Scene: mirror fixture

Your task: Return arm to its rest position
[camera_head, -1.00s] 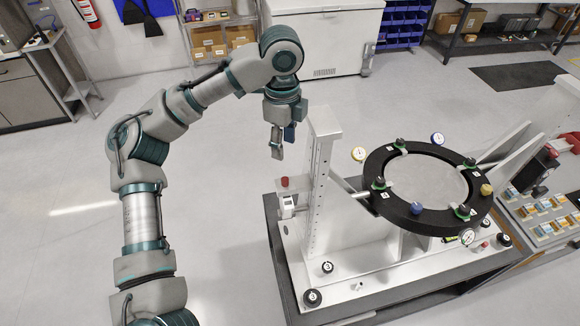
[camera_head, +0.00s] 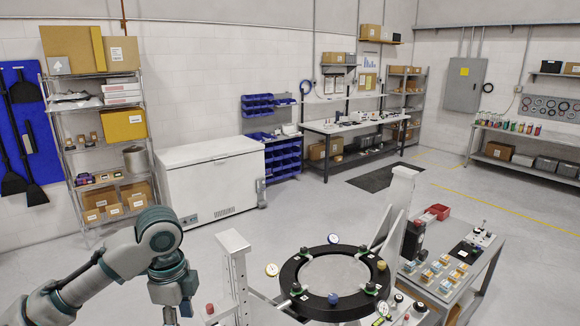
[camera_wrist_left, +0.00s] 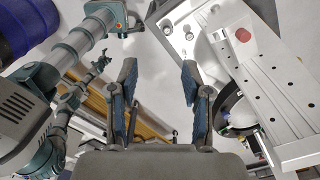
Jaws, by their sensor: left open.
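My left gripper (camera_wrist_left: 158,85) is open in the left wrist view, with its two blue-padded fingers apart and nothing between them. In the head view my grey and teal left arm bends down at the lower left, and its fingertips are hidden or cut off at the bottom edge. The fixture with a black ring (camera_head: 290,272) stands to the right of the arm; its upright plate (camera_head: 236,262) is nearest to the gripper. A small claw-like end (camera_wrist_left: 101,62) shows far off in the left wrist view, probably my right gripper, too small to read.
A white chest freezer (camera_head: 210,185) and a loaded shelf rack (camera_head: 108,150) stand along the back wall. A cart (camera_head: 455,290) with small boxes is at the right. The fixture's red knob (camera_wrist_left: 243,35) shows in the left wrist view. Open floor (camera_head: 345,218) lies behind the fixture.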

